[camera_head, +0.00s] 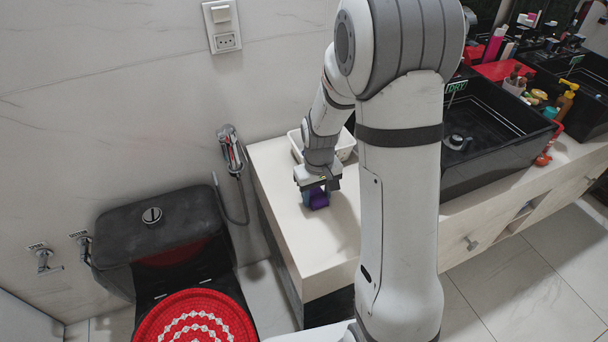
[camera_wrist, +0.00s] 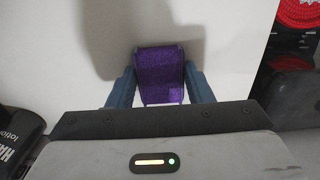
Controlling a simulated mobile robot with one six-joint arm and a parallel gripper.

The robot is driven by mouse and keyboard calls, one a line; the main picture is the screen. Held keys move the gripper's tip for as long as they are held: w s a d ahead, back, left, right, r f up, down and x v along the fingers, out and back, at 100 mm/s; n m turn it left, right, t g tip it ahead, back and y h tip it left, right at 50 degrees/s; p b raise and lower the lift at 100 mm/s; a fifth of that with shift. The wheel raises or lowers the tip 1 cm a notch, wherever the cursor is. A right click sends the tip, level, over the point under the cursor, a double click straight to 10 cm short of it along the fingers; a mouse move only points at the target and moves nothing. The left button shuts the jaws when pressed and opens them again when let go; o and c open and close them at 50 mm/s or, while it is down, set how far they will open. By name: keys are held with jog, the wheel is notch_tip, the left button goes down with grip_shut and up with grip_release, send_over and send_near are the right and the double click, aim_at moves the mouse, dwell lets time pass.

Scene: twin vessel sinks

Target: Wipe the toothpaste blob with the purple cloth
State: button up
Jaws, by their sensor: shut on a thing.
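The purple cloth (camera_head: 318,200) is folded or rolled and sits between the fingers of my gripper (camera_head: 314,197), low over the left end of the pale counter. The cloth also shows in the wrist view (camera_wrist: 160,75), with a blue finger on each side. My gripper (camera_wrist: 160,92) is shut on it. I cannot tell whether the cloth touches the counter. No toothpaste blob can be made out in either view; my arm hides part of the counter.
A black sink (camera_head: 490,135) and several bottles are to the right. A black toilet with a red cover (camera_head: 192,318) is at lower left. A dark bottle (camera_wrist: 17,145) shows in the wrist view.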

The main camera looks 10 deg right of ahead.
jog(key=shift+d+r, duration=0.1)
jog(key=shift+s+a, duration=0.2)
jog(key=shift+a, duration=1.25)
jog(key=r+p, duration=0.1)
jog(key=a+r+p, duration=0.1)
jog(key=r, duration=0.1)
jog(key=shift+s+r, duration=0.15)
jog(key=shift+r, duration=0.1)
notch_tip(320, 180, up, 4)
jog(key=p, duration=0.3)
jog(key=shift+d+r, duration=0.1)
jog(key=shift+r, duration=0.15)
